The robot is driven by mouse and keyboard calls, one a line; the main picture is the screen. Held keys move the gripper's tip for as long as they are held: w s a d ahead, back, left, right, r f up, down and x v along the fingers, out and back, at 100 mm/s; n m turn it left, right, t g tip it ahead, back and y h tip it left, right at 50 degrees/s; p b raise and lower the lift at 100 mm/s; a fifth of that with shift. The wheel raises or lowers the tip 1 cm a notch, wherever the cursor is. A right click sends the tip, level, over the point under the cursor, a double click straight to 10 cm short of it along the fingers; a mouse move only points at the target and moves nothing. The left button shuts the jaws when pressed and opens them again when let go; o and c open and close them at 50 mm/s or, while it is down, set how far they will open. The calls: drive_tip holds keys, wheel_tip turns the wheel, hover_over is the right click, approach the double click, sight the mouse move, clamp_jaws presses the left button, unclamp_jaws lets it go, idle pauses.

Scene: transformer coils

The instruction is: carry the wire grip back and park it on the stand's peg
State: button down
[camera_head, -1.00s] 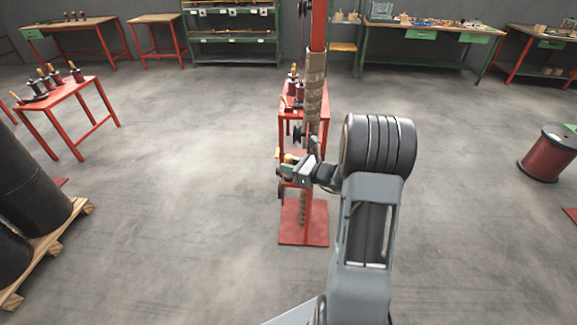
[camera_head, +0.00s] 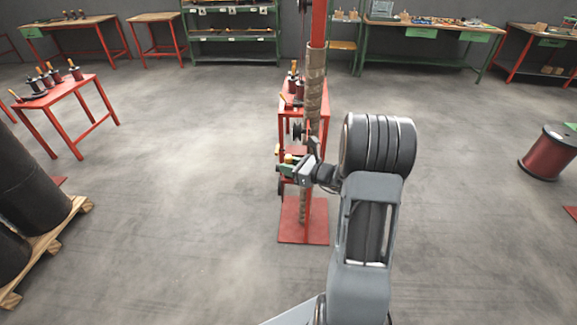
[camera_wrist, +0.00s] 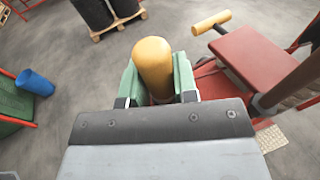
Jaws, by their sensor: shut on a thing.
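The wire grip (camera_wrist: 153,66) shows in the wrist view as a rounded yellow handle, upright between the two green fingers of my gripper (camera_wrist: 157,88). My gripper is shut on it. The grip's lower end is hidden behind the gripper body. In the head view my gripper (camera_head: 286,169) is just left of the red stand's (camera_head: 290,238) column, partly overlapping it. In the wrist view a wooden-tipped rod (camera_wrist: 211,22) sticks out beyond a red block at the upper right; I cannot tell whether it is the peg.
A red table (camera_head: 62,92) with several spools stands at the left. Dark drums on a pallet (camera_head: 50,240) stand at the lower left. A red drum (camera_head: 550,155) stands at the right. Benches line the back wall. The floor around the stand is clear.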

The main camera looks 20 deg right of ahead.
drive_tip(key=c, duration=0.8)
unclamp_jaws()
drive_tip(key=v, duration=1.3)
drive_tip(key=shift+s+d, duration=0.3)
drive_tip(key=shift+f, duration=0.1)
